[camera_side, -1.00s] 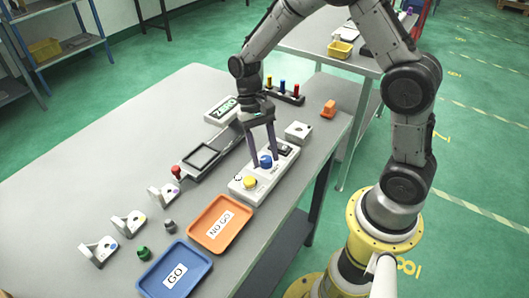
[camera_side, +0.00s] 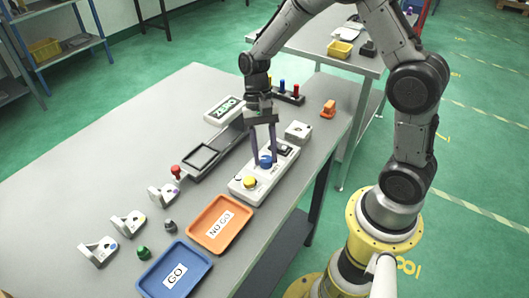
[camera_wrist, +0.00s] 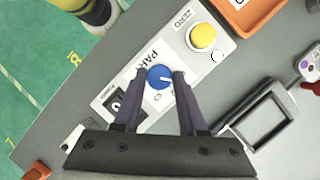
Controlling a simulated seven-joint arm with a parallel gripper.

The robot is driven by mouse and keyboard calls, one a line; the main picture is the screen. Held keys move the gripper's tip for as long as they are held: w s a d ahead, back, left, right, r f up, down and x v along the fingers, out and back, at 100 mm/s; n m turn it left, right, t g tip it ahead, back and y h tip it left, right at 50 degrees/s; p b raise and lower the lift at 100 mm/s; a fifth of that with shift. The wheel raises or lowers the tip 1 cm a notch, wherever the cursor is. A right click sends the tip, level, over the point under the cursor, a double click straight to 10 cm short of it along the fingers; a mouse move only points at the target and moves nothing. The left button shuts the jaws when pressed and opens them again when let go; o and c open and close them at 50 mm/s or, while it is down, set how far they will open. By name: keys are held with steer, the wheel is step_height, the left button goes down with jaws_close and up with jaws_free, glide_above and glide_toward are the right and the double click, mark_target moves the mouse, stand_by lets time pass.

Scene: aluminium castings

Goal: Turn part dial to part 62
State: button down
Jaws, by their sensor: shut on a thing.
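The part dial is a blue round knob (camera_side: 265,161) on a white control box (camera_side: 247,187). In the wrist view the blue dial (camera_wrist: 160,77) sits between my fingertips, with a small white pointer mark on its right side. My gripper (camera_side: 264,160) points down over the box and is shut on the dial; its dark fingers also show in the wrist view (camera_wrist: 161,74). The box carries a yellow button (camera_wrist: 202,37) beside the word ZERO, and the letters PAR show next to the dial. A small dark display (camera_wrist: 116,102) at the other end is partly hidden by a finger.
An orange NO GO tray (camera_side: 206,240) and a blue GO tray (camera_side: 150,287) lie at the front. Several white castings (camera_side: 128,223) lie at the left.

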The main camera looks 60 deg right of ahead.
steer(key=m+t, duration=0.1)
steer(key=m, duration=0.2)
steer(key=m+t+y, duration=0.1)
steer(key=m, duration=0.2)
steer(key=shift+s+d+m, duration=0.15)
steer(key=shift+m, duration=0.15)
stand_by(0.5)
steer(key=shift+c, duration=2.3)
jaws_free()
steer(key=shift+r, duration=0.1)
steer(key=v, duration=1.3)
steer(key=shift+d+r, duration=0.25)
steer(key=shift+d, duration=0.15)
steer(key=shift+s, duration=0.15)
